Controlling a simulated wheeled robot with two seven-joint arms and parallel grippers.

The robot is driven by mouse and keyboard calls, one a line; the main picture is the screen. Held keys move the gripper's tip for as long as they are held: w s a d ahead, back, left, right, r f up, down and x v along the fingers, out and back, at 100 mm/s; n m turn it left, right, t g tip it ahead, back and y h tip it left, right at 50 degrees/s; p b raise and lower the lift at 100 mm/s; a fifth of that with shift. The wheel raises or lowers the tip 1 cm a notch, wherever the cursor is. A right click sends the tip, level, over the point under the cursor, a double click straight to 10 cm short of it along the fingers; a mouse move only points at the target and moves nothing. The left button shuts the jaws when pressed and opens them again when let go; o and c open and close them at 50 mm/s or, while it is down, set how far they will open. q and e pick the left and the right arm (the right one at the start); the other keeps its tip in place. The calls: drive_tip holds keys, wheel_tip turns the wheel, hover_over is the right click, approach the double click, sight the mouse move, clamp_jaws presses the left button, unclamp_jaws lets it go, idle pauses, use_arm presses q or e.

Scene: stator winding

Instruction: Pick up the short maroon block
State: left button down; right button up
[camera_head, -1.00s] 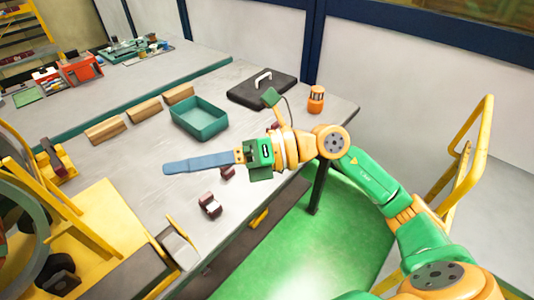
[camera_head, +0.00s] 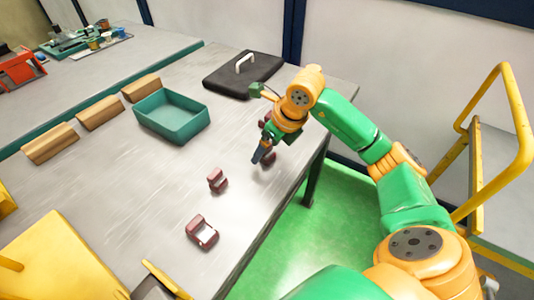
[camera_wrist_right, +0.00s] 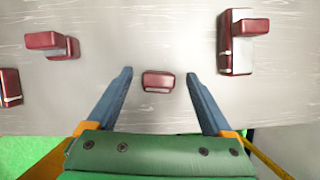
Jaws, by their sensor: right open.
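A short maroon block (camera_wrist_right: 158,82) lies on the table between the fingers of my right gripper (camera_wrist_right: 158,88) in the right wrist view, near fingertip level. The two blue fingers are spread wide, with a gap on both sides of the block. In the head view my right gripper (camera_head: 263,153) points down near the table's right edge, and a maroon block (camera_head: 269,159) shows partly hidden behind its fingers. My left gripper is not in view.
Other maroon blocks lie around: one to the left (camera_wrist_right: 50,44), a taller one to the right (camera_wrist_right: 236,42). Two lie nearer in the head view, one small (camera_head: 217,180), one larger (camera_head: 202,232). A teal bin (camera_head: 172,117) and a black case (camera_head: 242,74) stand farther back.

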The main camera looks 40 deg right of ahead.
drive_tip(key=shift+w+f, duration=0.1)
drive_tip(key=shift+w, duration=0.05)
drive_tip(key=shift+s, duration=0.25)
drive_tip(key=c, duration=0.8)
clamp_jaws()
drive_tip(key=shift+a, duration=0.1)
